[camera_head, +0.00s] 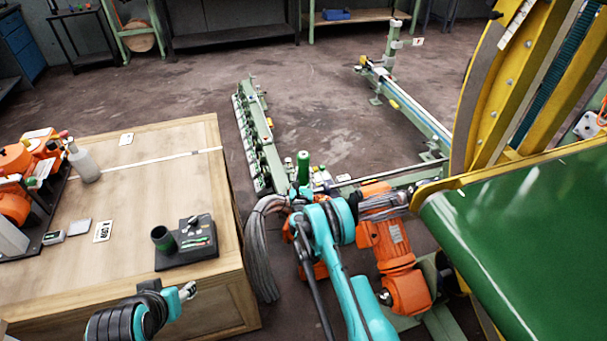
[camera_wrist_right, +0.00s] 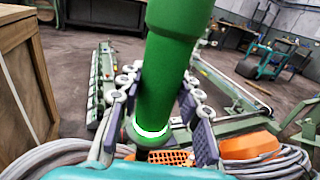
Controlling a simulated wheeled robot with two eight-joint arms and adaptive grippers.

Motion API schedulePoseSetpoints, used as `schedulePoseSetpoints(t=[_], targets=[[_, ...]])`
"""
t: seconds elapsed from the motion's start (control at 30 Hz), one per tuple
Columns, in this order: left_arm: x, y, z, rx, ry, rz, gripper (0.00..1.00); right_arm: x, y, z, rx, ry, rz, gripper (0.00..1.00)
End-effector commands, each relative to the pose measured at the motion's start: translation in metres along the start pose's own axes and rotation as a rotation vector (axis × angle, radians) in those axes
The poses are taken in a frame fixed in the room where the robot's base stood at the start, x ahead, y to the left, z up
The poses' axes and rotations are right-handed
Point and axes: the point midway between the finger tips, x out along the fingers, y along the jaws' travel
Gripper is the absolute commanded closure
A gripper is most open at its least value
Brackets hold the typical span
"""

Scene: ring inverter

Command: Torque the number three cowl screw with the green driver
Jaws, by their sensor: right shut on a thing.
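The green driver (camera_head: 303,168) stands roughly upright in my right gripper (camera_head: 300,192), with its thick handle rising above the fingers. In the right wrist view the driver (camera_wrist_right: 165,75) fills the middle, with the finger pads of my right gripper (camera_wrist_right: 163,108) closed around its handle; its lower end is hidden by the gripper. My left gripper (camera_head: 188,291) is near the front edge of the wooden table, with no object visible in it; its fingers are too small to read. I cannot make out the number three cowl screw or any numbered screw.
An orange machine (camera_head: 392,240) and coiled cable (camera_head: 262,250) crowd my right arm. A large green panel (camera_head: 540,240) stands at right. Open floor lies beyond.

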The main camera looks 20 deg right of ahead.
Motion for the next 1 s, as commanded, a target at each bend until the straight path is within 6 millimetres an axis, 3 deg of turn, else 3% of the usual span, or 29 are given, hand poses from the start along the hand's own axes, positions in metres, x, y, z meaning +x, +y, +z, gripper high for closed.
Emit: schedulePoseSetpoints(t=[1.0], targets=[[0.0, 0.0, 0.0, 0.0, 0.0, 0.0, 0.51, -0.0002, 0.0, -0.0083, 0.0, 0.0, 0.0, 1.0]])
